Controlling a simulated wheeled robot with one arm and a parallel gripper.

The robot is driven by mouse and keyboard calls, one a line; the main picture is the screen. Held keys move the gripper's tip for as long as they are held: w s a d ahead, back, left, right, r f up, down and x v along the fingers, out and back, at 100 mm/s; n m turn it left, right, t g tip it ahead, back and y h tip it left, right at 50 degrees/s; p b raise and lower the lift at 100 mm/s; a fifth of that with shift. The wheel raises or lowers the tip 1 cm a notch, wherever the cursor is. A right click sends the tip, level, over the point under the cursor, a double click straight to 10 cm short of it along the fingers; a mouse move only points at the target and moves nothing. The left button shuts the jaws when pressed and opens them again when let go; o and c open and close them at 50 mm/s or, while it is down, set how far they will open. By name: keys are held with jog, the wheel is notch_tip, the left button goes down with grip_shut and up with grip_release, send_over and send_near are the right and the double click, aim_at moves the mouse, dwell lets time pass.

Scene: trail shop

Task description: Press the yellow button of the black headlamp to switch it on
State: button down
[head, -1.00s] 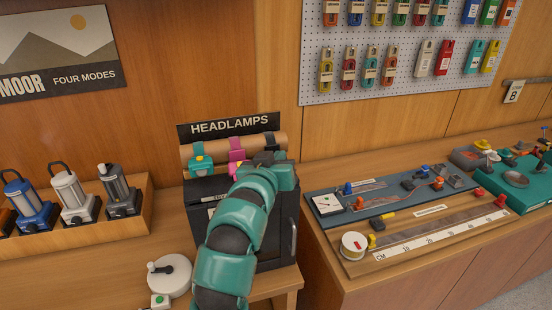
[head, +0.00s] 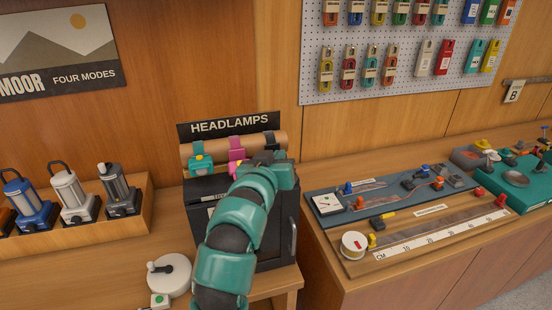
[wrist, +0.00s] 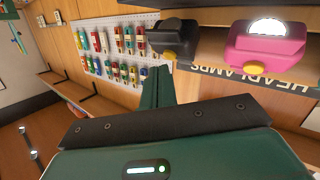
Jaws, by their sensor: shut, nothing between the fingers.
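The black headlamp (wrist: 172,38) is at the top middle of the wrist view, its front dark. In the head view my gripper (head: 272,158) is in front of the display.
The pink headlamp (wrist: 265,46), with a pale lens and yellow button, is right beside the black one. A teal headlamp (head: 201,164) is farther left. The HEADLAMPS sign (head: 230,125) stands behind the roll. Lanterns (head: 68,193) stand at left; a pegboard (head: 400,55) hangs behind.

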jog(key=shift+w+f+b, duration=0.25)
jog(key=shift+f+b, duration=0.05)
jog(key=shift+w+a+f, duration=0.1)
dwell(0.6)
jog(key=shift+s+r, duration=0.45)
jog(key=shift+r, duration=0.05)
jog(key=s+d+r+p, duration=0.1)
jog(key=s+r+p, duration=0.2)
jog(key=s+r, duration=0.1)
jog(key=shift+d, duration=0.3)
dwell(0.5)
jog(key=shift+r, duration=0.1)
